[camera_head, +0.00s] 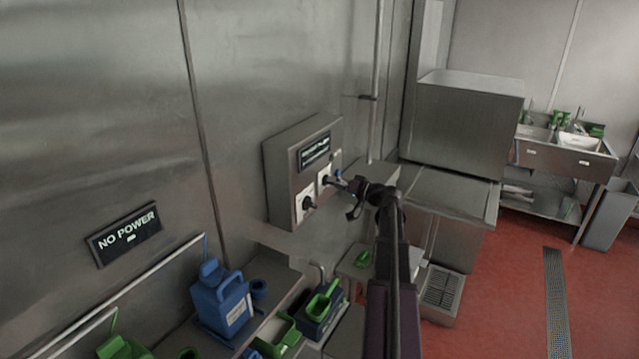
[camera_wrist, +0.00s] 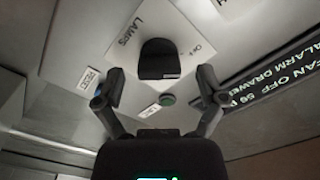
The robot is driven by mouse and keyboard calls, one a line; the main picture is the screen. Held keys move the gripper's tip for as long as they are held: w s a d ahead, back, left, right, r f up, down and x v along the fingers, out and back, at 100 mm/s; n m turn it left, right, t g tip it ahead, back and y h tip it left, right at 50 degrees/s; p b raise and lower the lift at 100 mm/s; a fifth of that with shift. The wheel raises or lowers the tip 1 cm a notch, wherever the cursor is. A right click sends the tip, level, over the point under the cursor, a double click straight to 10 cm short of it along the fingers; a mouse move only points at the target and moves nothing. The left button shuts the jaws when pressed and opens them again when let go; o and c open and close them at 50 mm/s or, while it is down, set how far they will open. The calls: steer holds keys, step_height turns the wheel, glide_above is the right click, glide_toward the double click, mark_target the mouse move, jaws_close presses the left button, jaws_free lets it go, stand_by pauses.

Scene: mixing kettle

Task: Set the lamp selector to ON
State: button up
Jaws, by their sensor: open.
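The lamp selector is a black knob (camera_wrist: 160,59) on a white plate (camera_wrist: 128,38) lettered LAMPS, in the wrist view. "OFF" is printed to the right of the knob. I cannot tell which setting the knob points to. My gripper (camera_wrist: 161,74) is open, with one finger on each side of the knob and visible gaps to it. I cannot tell how deep the fingers reach. In the head view my gripper (camera_head: 342,183) is at the right-hand selector plate (camera_head: 323,179) of the grey control box (camera_head: 280,177), partly covering it.
A second black selector (camera_head: 307,203) sits left of it on the box. A dark display (camera_head: 314,152) is above; in the wrist view the display (camera_wrist: 285,75) is at right. A blue jug (camera_head: 220,300) and green scoops stand below.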

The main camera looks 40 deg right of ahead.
steer(key=shift+w, duration=0.4)
steer(key=shift+w+a, duration=0.2)
steer(key=shift+w, duration=0.1)
steer(key=c, duration=1.1)
